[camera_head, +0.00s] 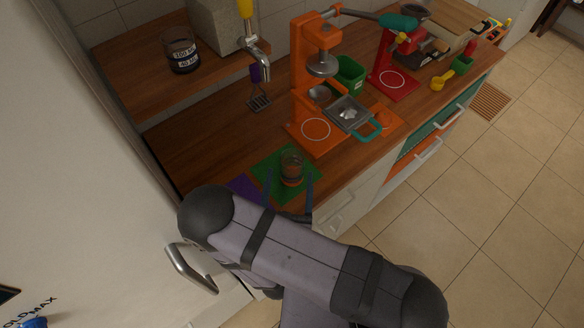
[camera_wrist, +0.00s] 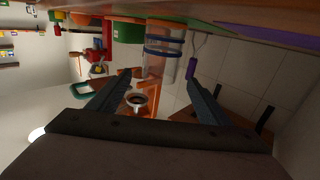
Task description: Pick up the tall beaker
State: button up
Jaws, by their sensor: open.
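A clear glass beaker (camera_head: 292,168) stands upright on the green mat (camera_head: 264,168) near the counter's front edge. In the wrist view, which looks upside down, the beaker (camera_wrist: 163,48) shows as a clear cylinder with blue bands. Contact with the glass cannot be told. A second, wider glass with dark liquid and printed marks (camera_head: 181,50) stands on the wooden shelf at upper left.
An orange coffee machine (camera_head: 303,75) with a metal tray (camera_head: 348,115) stands behind and right of the beaker. A purple mat (camera_head: 244,188) adjoins the green one. A red machine (camera_head: 392,78) and green box (camera_head: 351,72) stand farther right. Bare counter lies left of the orange machine.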

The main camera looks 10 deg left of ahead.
aim_at(291, 171)
jog(key=shift+w+p, duration=0.9)
jog(key=shift+w, duration=1.35)
jog(key=c, duration=1.3)
jog(key=shift+r, duration=0.15)
notch_tip(291, 171, up, 10)
jog(key=p, duration=0.7)
jog(key=shift+p, duration=0.4)
